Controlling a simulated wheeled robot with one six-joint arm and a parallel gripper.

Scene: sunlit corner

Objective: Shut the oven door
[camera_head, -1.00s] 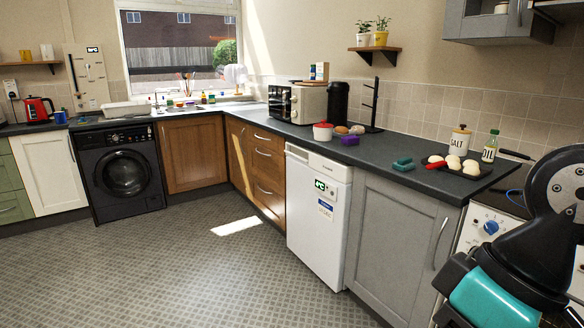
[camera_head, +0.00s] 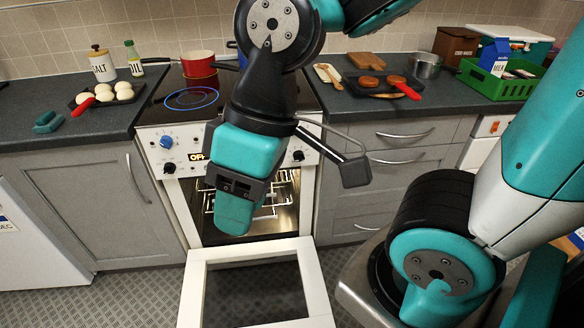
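The white oven door (camera_head: 318,285) hangs folded down and open in front of the oven, with a dark glass pane in its frame. The oven (camera_head: 180,205) is white with dark knobs, one blue knob and an orange-lit display. Its lit inside and wire racks show behind my arm. My gripper (camera_head: 238,208) hangs in front of the oven opening, above the door in the picture. I cannot tell whether it touches anything.
The hob carries a red pot (camera_head: 199,68). On the right are a pan (camera_head: 425,65) and a green crate (camera_head: 497,86). Grey cabinets flank the oven.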

